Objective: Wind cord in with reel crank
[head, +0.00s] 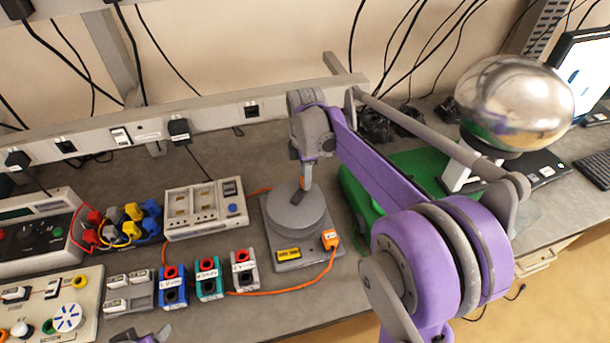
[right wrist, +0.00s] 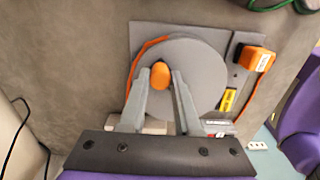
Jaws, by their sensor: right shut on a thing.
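The cord reel is a round grey drum (head: 290,216) on a flat grey base (head: 309,254) on the bench. Its orange crank knob (right wrist: 160,75) shows in the right wrist view between my right fingertips. My right gripper (head: 303,183) reaches down over the drum and is shut on the knob; it also shows in the right wrist view (right wrist: 161,82). An orange cord (head: 322,275) runs from the orange block (head: 330,238) at the base's right corner, leftward along the bench front. A small part of my left gripper (head: 146,337) shows at the bottom edge; its fingers are unclear.
A white socket box (head: 205,208) stands left of the reel, with several coloured terminal blocks (head: 208,279) in front. A green case (head: 358,203) lies right of the reel under my right arm. A silver sphere (head: 514,100) stands farther right.

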